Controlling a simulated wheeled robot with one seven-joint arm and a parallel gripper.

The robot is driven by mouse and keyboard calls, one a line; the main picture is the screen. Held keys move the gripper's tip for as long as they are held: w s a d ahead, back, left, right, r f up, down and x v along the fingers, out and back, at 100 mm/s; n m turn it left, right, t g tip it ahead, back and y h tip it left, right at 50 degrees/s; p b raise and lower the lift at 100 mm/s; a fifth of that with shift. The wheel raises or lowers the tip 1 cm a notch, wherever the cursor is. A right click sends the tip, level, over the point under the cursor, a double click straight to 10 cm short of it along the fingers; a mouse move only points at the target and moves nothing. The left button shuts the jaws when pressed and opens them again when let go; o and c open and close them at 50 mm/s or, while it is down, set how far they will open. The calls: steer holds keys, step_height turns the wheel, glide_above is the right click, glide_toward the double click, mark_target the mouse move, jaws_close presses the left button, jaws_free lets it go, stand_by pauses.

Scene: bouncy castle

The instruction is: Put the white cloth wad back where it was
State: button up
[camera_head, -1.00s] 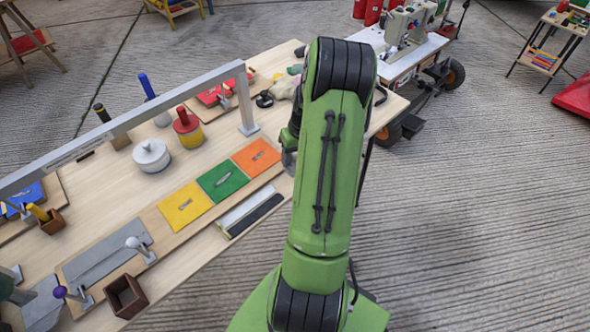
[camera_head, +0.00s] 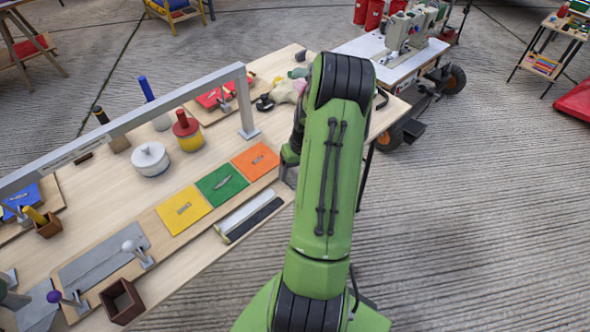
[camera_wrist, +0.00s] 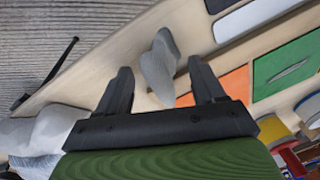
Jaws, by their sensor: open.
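A pale grey-white crumpled lump (camera_wrist: 159,62), which looks like the white cloth wad, lies on the wooden table (camera_wrist: 120,60) in the wrist view. It is beside the orange panel (camera_wrist: 232,84), near the table edge. My gripper (camera_wrist: 160,74) is open, with its two dark fingers on either side of the lump's lower part in the picture. Gaps show between the lump and both fingers. I cannot tell how high the fingertips are above the table. In the head view my arm hides the lump and most of the gripper.
Green (camera_head: 222,182) and yellow (camera_head: 184,207) panels continue the row beside the orange one. A black-and-white tray (camera_head: 248,217) lies along the front edge. Pale soft lumps (camera_wrist: 45,130) lie near the gripper. A grey overhead bar (camera_head: 150,115) spans the table. A sewing-machine table (camera_head: 385,62) stands beyond.

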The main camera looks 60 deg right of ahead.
step_height(320, 180, up, 12)
steer(key=s+p, duration=0.2)
steer(key=p, duration=0.1)
steer(key=w+a+r+n+h, duration=0.1)
steer(key=w+a+r+n, duration=0.1)
steer(key=w+a+r, duration=0.35)
steer(key=s+a+r+n+t+h, duration=0.1)
steer(key=a+r, duration=0.3)
steer(key=a, duration=0.3)
steer(key=s+a+r+n, duration=0.1)
steer(key=a+r, duration=0.3)
steer(key=a, duration=0.3)
steer(key=s+a+r+n+t+y, duration=0.1)
steer(key=s+a+r+n+t, duration=0.1)
steer(key=s+a, duration=0.8)
steer(key=a+r, duration=0.1)
steer(key=a, duration=0.2)
steer(key=shift+s+r+t, duration=0.15)
steer(key=shift+r+t, duration=0.05)
steer(key=shift+t, duration=0.2)
